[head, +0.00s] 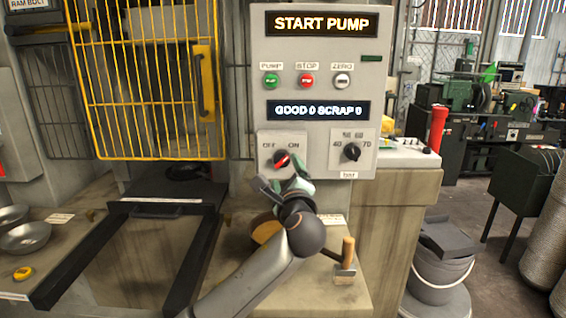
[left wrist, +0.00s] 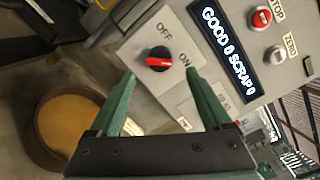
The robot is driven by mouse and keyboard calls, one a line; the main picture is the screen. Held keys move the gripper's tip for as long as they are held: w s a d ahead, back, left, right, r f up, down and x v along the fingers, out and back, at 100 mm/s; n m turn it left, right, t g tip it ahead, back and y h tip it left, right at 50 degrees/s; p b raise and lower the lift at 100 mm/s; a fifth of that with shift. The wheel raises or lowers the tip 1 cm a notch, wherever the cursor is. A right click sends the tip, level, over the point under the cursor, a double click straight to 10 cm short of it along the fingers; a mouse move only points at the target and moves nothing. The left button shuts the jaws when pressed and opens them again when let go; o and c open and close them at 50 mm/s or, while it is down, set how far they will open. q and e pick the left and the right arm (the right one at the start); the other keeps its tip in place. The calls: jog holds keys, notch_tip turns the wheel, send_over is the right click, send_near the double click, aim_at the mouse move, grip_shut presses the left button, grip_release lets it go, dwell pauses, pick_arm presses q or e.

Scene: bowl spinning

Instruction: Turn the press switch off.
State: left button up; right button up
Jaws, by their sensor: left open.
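The press switch (head: 282,159) is a black knob with a red pointer on a light plate marked OFF and ON, low on the grey control panel. It also shows in the left wrist view (left wrist: 158,60), where its red pointer lies toward the ON label. My left gripper (head: 284,178) is just below and in front of the knob, partly covering its plate in the head view. In the left wrist view the green fingers (left wrist: 160,80) are spread apart, with the knob beyond the gap between their tips. Nothing is between them. My right gripper is not in view.
A bar dial (head: 352,152) sits right of the switch; PUMP, STOP and ZERO buttons (head: 307,80) are above. The display (head: 321,23) reads START PUMP. A yellow cage guard (head: 140,75) is at the left. A wooden-handled tool (head: 346,262) and a round brown container (left wrist: 45,130) are below.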

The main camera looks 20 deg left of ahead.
aim_at(282, 162)
pick_arm(q)
jog(key=shift+x, duration=3.1)
grip_shut()
